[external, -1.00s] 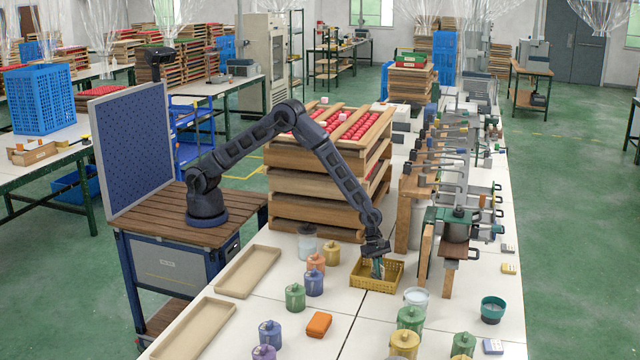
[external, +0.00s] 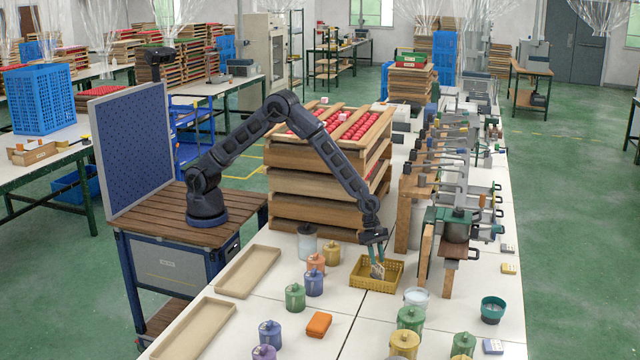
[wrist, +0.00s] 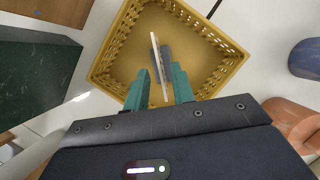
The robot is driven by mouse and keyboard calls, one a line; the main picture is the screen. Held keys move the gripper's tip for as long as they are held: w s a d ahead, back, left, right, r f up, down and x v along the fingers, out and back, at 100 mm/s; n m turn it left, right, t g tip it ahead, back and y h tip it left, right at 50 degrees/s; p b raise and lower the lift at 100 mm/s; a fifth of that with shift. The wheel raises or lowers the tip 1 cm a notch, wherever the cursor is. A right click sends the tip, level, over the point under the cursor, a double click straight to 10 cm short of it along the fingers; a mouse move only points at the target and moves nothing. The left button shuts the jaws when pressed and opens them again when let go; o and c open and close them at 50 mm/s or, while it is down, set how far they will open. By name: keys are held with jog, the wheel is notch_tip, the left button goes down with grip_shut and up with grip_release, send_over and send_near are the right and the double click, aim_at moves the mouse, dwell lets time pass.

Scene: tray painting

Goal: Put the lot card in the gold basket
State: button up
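The gold basket (external: 391,288) stands on the white bench; its slotted yellow walls (wrist: 222,79) fill the top of the wrist view. The lot card (external: 377,271) is a thin pale card in the basket, on edge. The wrist view shows the card (wrist: 157,62) nearly edge-on, with a grey area beside it. My gripper (external: 376,252) is above the basket, pointing down. Its two green fingers (wrist: 160,78) are spread apart, one on each side of the card, with a gap visible. The card's lower edge is hard to make out.
Several lidded jars, including an orange one (external: 316,262) and a yellow one (external: 332,254), stand left of the basket. Stacked wooden trays (external: 315,185) rise behind it. A wooden stand (external: 425,255) is close on the right. An orange box (external: 319,324) lies in front.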

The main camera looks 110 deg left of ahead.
jog(key=v, duration=0.7)
jog(key=s+a+r+m, duration=0.2)
jog(key=s+r+m, duration=0.5)
jog(key=s+r, duration=0.6)
jog(key=s+a+r+m, duration=0.2)
jog(key=s+r+m, duration=0.5)
jog(key=s+r, duration=0.6)
jog(key=s+a+r+m+y, duration=0.1)
jog(key=s+m, duration=0.5)
jog(key=s, duration=0.9)
jog(key=s+a+r+m+t+y, duration=0.1)
jog(key=s+a+m, duration=0.3)
jog(key=s, duration=1.1)
jog(key=r+m+y, duration=0.1)
jog(key=m, duration=0.2)
jog(key=shift+r, duration=0.35)
